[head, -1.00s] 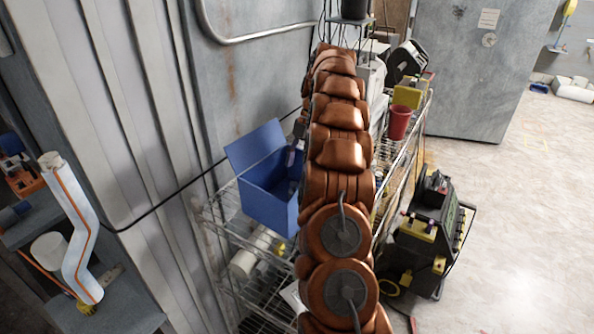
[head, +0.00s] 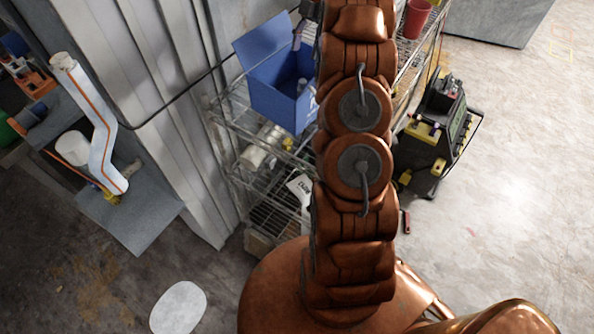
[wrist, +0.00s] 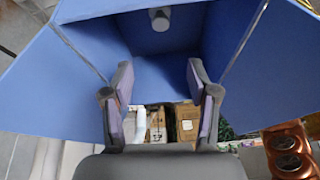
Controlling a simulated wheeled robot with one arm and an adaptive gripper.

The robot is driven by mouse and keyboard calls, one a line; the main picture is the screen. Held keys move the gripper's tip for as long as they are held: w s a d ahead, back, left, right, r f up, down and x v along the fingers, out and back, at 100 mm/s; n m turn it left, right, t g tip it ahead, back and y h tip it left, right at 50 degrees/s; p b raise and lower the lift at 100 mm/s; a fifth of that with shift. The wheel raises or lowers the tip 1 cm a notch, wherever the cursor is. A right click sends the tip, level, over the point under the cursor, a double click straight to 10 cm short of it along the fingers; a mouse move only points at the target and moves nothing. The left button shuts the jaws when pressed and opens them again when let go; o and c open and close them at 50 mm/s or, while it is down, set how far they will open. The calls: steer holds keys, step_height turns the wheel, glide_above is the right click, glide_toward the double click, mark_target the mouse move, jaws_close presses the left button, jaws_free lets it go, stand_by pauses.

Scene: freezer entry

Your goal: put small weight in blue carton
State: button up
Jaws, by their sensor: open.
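The blue carton (head: 283,100) stands open on the wire rack, its flap raised at the left. It also fills the top of the wrist view (wrist: 100,35). A small grey cylinder, seemingly the small weight (wrist: 160,19), is inside the carton in the wrist view, apart from my fingers. A small pale thing (head: 302,86) inside the carton in the head view may be the same weight. My gripper (wrist: 160,82) is open, its two fingers spread with nothing between them, at the carton's opening. In the head view my arm hides most of the gripper and the carton's right side.
The wire rack (head: 236,122) holds white rolls and packages on lower shelves. A red cup (head: 417,18) stands farther back on it. A black and yellow machine (head: 437,128) stands on the floor at right. Brown boxes (wrist: 187,122) show below the fingers.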

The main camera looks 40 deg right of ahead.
steer(key=s+a+r+m+h, duration=0.1)
steer(key=s+a+r+m, duration=0.2)
steer(key=a, duration=0.4)
steer(key=s+a+r+m, duration=0.2)
steer(key=s+a+m, duration=0.25)
steer(key=a, duration=0.35)
steer(key=s+a+r+m+h, duration=0.1)
steer(key=s+a+r+m, duration=0.1)
steer(key=s+a, duration=0.4)
steer(key=s+a+f+m, duration=0.2)
steer(key=s+a+m, duration=0.1)
steer(key=s, duration=0.4)
steer(key=s+a+f+m+h, duration=0.1)
steer(key=s+a+m, duration=0.2)
steer(key=s, duration=0.4)
steer(key=s+a+f+m+h, duration=0.1)
steer(key=s+a+f+m, duration=0.1)
steer(key=s, duration=0.5)
steer(key=shift+s+a+f+m+g, duration=0.2)
steer(key=shift+a+f+m+g, duration=0.25)
steer(key=shift+m, duration=0.7)
steer(key=shift+a, duration=0.1)
